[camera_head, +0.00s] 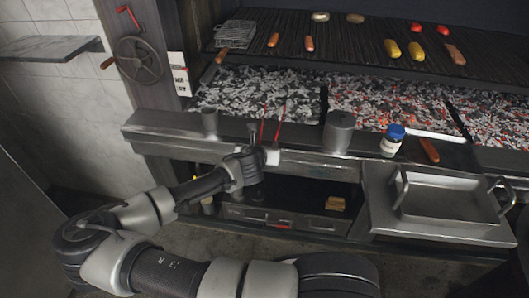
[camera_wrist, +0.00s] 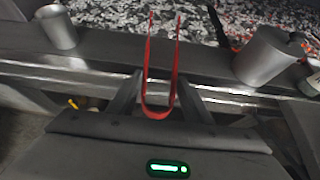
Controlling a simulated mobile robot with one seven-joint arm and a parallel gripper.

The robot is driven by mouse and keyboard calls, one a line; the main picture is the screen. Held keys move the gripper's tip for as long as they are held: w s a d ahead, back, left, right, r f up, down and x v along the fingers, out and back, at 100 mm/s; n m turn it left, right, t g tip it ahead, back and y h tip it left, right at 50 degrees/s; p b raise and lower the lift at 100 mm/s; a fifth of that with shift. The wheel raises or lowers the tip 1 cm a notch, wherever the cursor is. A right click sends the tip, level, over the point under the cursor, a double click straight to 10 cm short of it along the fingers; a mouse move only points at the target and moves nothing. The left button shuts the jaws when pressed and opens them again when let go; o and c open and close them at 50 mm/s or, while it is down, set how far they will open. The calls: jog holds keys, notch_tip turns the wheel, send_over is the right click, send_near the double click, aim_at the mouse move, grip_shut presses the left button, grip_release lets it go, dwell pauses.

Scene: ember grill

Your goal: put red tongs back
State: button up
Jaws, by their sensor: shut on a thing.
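The red tongs (camera_wrist: 148,65) are a narrow U with its bend toward me and its two arms pointing away toward the coals. My gripper (camera_wrist: 158,88) is shut on the tongs near the bend, with one dark finger on each side. In the head view the tongs (camera_head: 263,128) rise from my gripper (camera_head: 262,153) at the front edge of the grill's steel ledge (camera_head: 300,134). Whether the tongs touch the ledge, I cannot tell.
A small metal cup (camera_head: 210,123) stands left on the ledge, a larger metal canister (camera_head: 339,132) right. A blue-capped bottle (camera_head: 391,143) and steel tray (camera_head: 450,208) are farther right. Glowing coals (camera_head: 370,100) lie behind. A dark, thin object (camera_wrist: 218,25) shows near the tongs.

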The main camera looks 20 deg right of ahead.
jog(key=shift+f, duration=1.75)
jog(key=shift+c, duration=0.2)
jog(key=shift+f+b, duration=0.15)
jog(key=shift+b, duration=0.15)
jog(key=shift+c, duration=0.2)
jog(key=shift+f, duration=0.15)
jog(key=o, duration=0.8)
